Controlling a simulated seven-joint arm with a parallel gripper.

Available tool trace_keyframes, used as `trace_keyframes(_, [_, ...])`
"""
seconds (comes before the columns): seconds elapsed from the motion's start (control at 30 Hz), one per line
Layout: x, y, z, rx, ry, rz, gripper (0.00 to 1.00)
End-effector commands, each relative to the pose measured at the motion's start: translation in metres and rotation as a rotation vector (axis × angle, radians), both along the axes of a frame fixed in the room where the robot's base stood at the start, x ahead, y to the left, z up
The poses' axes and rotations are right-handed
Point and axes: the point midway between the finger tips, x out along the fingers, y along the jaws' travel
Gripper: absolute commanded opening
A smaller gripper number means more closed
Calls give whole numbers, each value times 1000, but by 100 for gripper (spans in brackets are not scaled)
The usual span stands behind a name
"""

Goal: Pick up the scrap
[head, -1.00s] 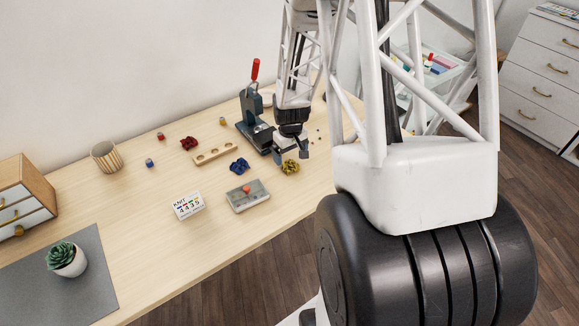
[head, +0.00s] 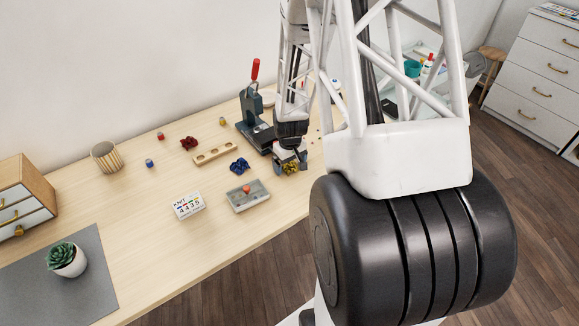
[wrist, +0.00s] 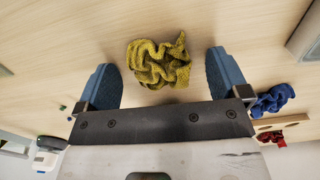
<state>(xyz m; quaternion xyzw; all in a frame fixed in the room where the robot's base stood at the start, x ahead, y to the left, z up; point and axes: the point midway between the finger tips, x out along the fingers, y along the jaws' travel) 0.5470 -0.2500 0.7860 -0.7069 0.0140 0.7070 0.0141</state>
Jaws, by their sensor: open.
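A crumpled yellow scrap (wrist: 160,63) lies on the wooden table, centred between and just beyond my fingertips in the wrist view. It shows in the head view (head: 290,168), partly hidden by my gripper (head: 289,158). In the wrist view my gripper (wrist: 163,75) is open, with one blue-grey finger on each side of the scrap and a gap to each. A crumpled blue scrap (head: 239,165) and a crumpled red scrap (head: 189,143) lie to the left; they also show at the right of the wrist view as blue scrap (wrist: 273,98) and red scrap (wrist: 271,138).
A grey tray (head: 262,200) and a small sign (head: 188,205) are in front. A wooden strip with holes (head: 217,154) and a press with a red handle (head: 250,105) stand behind. The table's front edge is near the scrap.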

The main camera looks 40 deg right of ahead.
Motion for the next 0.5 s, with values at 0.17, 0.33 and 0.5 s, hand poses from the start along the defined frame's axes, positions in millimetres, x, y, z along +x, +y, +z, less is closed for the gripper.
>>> trace_keyframes(0.17, [0, 0, 0, 0, 0, 0, 93])
trace_keyframes(0.33, [0, 0, 0, 0, 0, 0, 69])
trace_keyframes(0.5, [0, 0, 0, 0, 0, 0, 43])
